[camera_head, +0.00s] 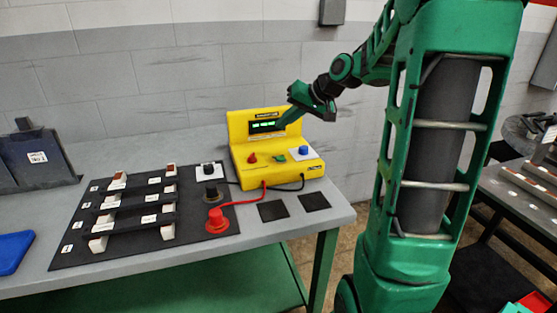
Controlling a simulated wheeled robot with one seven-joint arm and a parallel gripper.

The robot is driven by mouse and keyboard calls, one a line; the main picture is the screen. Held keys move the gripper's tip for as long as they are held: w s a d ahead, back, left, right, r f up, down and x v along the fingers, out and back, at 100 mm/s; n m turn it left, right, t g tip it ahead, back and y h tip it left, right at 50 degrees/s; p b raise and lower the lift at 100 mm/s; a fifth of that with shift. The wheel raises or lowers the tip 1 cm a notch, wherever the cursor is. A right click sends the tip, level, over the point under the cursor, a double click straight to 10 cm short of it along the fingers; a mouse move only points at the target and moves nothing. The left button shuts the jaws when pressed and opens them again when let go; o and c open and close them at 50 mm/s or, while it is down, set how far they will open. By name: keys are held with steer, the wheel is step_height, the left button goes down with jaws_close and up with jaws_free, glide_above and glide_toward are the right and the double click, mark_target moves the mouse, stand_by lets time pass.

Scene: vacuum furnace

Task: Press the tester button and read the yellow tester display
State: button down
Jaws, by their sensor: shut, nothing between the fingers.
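The yellow tester (240,159) stands on the grey bench in the head view. Its dark display (263,125) is lit with green characters, too small to read; my gripper overlaps its right side. A red knob or terminal (252,158), a green patch (279,158) and a blue button (304,150) on a white plate sit on its sloped front. My gripper (282,121) is shut and empty. Its tip appears in front of the display's right end, above and left of the blue button; I cannot tell whether it touches the tester.
Red and black leads run to the tester. Two dark square pads (272,211) lie before it. A blue tray (12,251) is at left. My arm column fills the right.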

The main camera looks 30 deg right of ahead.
mark_target(284, 159)
steer(key=shift+f, duration=4.4)
steer(key=shift+f, duration=0.15)
steer(key=shift+s+f, duration=0.1)
steer(key=shift+f, duration=0.15)
steer(key=shift+f, duration=0.35)
steer(key=shift+r, duration=0.8)
